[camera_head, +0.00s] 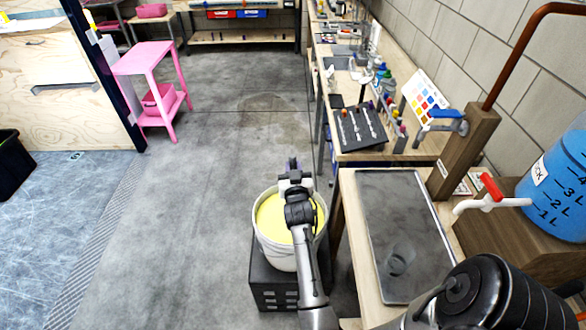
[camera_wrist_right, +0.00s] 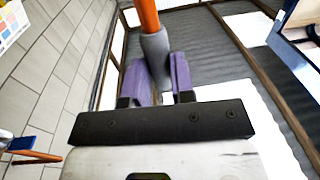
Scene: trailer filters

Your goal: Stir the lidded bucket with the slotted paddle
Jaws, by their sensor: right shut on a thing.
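The white bucket (camera_head: 288,258) stands on a black crate, with a pale yellow surface inside its rim. I cannot tell whether that surface is a lid or the contents. My right gripper (camera_head: 292,168) is at the far side of the bucket opening, and my arm covers part of the bucket. In the right wrist view, the purple fingers (camera_wrist_right: 165,78) are shut on a grey sleeve (camera_wrist_right: 156,58) around an orange shaft (camera_wrist_right: 149,14), which I take for the paddle's handle. The slotted end is hidden. My left gripper is not in view.
A black crate (camera_head: 270,296) supports the bucket. Right of it is a wooden bench with a dark tray (camera_head: 385,210), a wooden post (camera_head: 462,155) and a blue jug with a red tap (camera_head: 560,185). A pink stand (camera_head: 145,60) is far left. The floor left of the bucket is clear.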

